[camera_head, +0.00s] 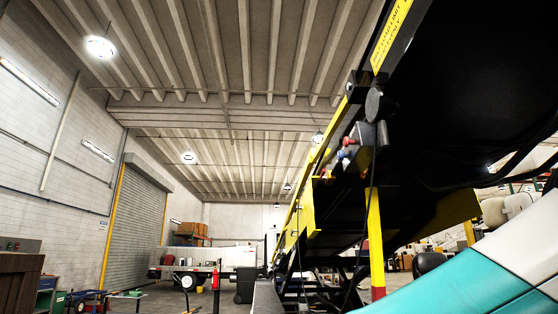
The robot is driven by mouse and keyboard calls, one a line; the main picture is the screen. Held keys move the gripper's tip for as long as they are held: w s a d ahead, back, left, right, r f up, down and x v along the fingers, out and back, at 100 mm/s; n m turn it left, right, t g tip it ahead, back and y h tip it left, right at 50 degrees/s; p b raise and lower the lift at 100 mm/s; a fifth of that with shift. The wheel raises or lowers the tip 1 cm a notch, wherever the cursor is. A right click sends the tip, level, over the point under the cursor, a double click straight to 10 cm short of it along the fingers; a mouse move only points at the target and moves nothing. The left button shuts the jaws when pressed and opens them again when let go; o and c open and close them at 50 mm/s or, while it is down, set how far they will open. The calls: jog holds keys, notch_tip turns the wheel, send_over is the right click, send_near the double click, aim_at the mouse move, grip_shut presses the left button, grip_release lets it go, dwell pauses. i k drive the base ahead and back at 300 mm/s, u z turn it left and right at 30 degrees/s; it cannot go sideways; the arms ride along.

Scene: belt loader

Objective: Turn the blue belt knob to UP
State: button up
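The blue belt knob (342,154) is small in the camera_head view, right of centre, on the side of a small control panel under the raised yellow-edged conveyor (304,212). A red knob or button (348,141) sits just above it, and another small red part (325,173) is lower left. The knob's pointer and the UP label are too small to read. My gripper is not seen in this view, and nothing visibly touches the knob.
A grey box (382,135) and a dark round part (376,104) sit close to the right of the knob. A yellow post (375,240) stands below. A teal and white curved body (470,275) fills the lower right. Open floor lies left, before a roller door (138,225).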

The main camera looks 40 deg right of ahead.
aim_at(341, 155)
jog(key=u, duration=0.5)
jog(key=i, duration=2.4)
jog(key=z, duration=0.8)
jog(key=i, duration=0.7)
jog(key=z, duration=0.65)
